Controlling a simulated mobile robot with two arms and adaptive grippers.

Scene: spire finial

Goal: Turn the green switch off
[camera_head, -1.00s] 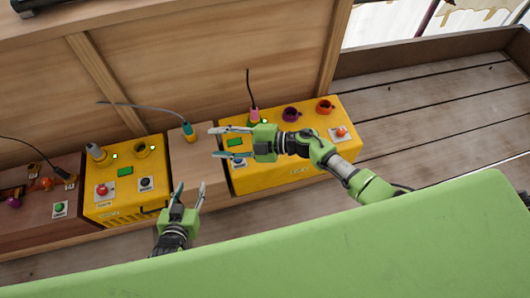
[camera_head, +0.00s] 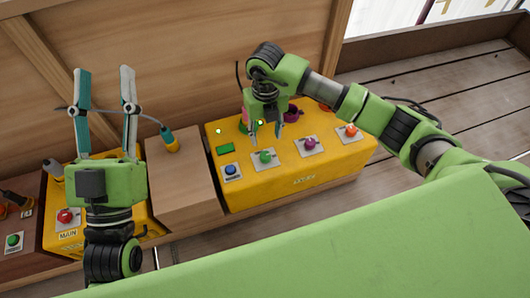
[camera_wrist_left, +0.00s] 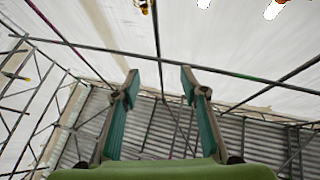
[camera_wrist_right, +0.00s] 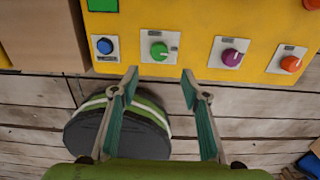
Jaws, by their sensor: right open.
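The green knob switch (camera_head: 265,157) sits on a white plate on the front of the right yellow box (camera_head: 330,173). In the right wrist view the green knob (camera_wrist_right: 159,50) lies just beyond the gap between the fingertips, with a pale mark on its face. My right gripper (camera_head: 266,133) is open and points down just above and behind the knob; it also shows open and empty in the right wrist view (camera_wrist_right: 159,82). My left gripper (camera_head: 105,73) is open, empty and points up, far left of the knob. The left wrist view shows its spread fingers (camera_wrist_left: 159,76).
Beside the green knob are a blue button (camera_head: 231,170), a purple knob (camera_head: 309,144) and an orange knob (camera_head: 350,131). A teal-and-yellow plug (camera_head: 169,139) stands on the wooden block (camera_head: 185,175). A green button (camera_head: 14,240) is at the far left.

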